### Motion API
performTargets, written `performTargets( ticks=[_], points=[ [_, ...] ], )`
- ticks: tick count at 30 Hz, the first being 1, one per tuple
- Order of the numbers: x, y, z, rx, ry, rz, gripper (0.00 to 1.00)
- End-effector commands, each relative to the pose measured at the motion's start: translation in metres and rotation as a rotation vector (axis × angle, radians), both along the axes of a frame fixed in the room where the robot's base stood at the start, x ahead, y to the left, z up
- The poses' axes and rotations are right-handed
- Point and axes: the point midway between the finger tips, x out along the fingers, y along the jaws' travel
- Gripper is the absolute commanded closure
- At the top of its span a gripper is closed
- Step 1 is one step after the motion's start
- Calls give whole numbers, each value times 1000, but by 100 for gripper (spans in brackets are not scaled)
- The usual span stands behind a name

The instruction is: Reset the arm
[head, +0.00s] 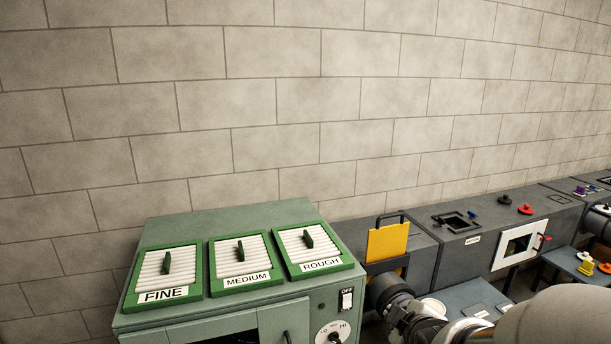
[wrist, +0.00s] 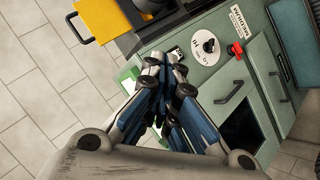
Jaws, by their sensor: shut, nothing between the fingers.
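My gripper (wrist: 166,68) shows in the wrist view with its two blue-and-grey fingers drawn together and nothing between them. It points at the green cabinet (wrist: 205,78) and hides part of its front. I cannot tell how far the fingertips are from the cabinet. In the head view my arm (head: 535,322) reaches in from the lower right, in front of the grey units. The fingertips cannot be made out there.
Three green-framed trays labelled FINE (head: 164,275), MEDIUM (head: 242,262) and ROUGH (head: 312,250) lie on the cabinet top. A dial (head: 331,333) is on its front. A yellow panel (head: 388,240) stands beside it. Grey units (head: 470,225) run right along the block wall.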

Motion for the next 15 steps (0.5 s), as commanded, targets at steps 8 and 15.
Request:
performTargets(
  ticks=[8,15],
  points=[
    [-124,14,43,332,213,-397,100],
    [-227,39,49,553,385,-650,100]
  ],
)
